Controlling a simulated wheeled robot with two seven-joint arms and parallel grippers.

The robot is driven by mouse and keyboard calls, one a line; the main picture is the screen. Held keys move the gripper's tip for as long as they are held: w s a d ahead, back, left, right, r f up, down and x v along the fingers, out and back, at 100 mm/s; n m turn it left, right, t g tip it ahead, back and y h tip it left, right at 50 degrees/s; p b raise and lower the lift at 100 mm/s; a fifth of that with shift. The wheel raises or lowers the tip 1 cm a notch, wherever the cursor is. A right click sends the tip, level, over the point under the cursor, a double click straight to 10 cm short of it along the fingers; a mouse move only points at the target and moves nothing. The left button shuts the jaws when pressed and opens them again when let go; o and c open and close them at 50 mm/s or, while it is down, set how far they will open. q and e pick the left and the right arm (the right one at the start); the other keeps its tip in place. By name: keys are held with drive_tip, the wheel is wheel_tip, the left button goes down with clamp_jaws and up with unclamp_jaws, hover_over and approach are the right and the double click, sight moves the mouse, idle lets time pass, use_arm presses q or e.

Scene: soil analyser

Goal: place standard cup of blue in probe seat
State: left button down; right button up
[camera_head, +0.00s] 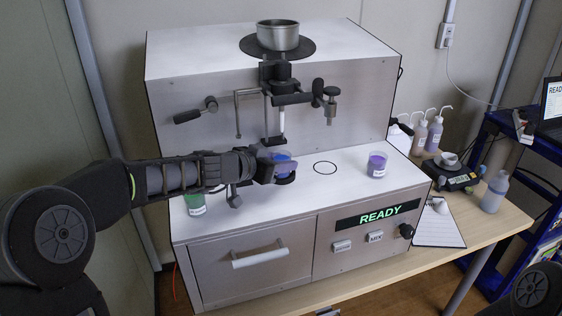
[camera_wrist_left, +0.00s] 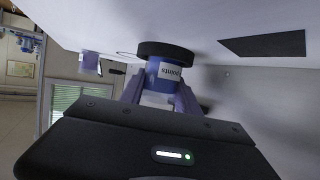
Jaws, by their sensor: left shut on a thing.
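The standard cup of blue (camera_head: 283,157) is between the fingers of my left gripper (camera_head: 273,165), which is shut on it. The cup, with a white label, also shows in the left wrist view (camera_wrist_left: 161,72). The probe seat, a black ring (camera_head: 286,179), is at the cup's base; it also shows in the left wrist view (camera_wrist_left: 165,50). The cup looks upright and lined up with the ring. I cannot tell whether it rests inside or is just above it. The probe (camera_head: 282,119) hangs above the cup.
A green cup (camera_head: 195,204) stands left of my gripper, under my arm. A purple cup (camera_head: 377,164) stands to the right, past an empty circle outline (camera_head: 325,168). The clamp (camera_head: 331,101) and rods hang close above. The display (camera_head: 380,215) reads READY.

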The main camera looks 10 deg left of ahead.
use_arm(q)
drive_tip(key=shift+f, duration=0.15)
drive_tip(key=c, duration=0.9)
unclamp_jaws()
drive_tip(key=shift+r, duration=0.2)
drive_tip(key=b+v, duration=0.2)
drive_tip(key=v, duration=1)
drive_tip(key=shift+a+f, duration=0.1)
drive_tip(key=shift+a, duration=0.05)
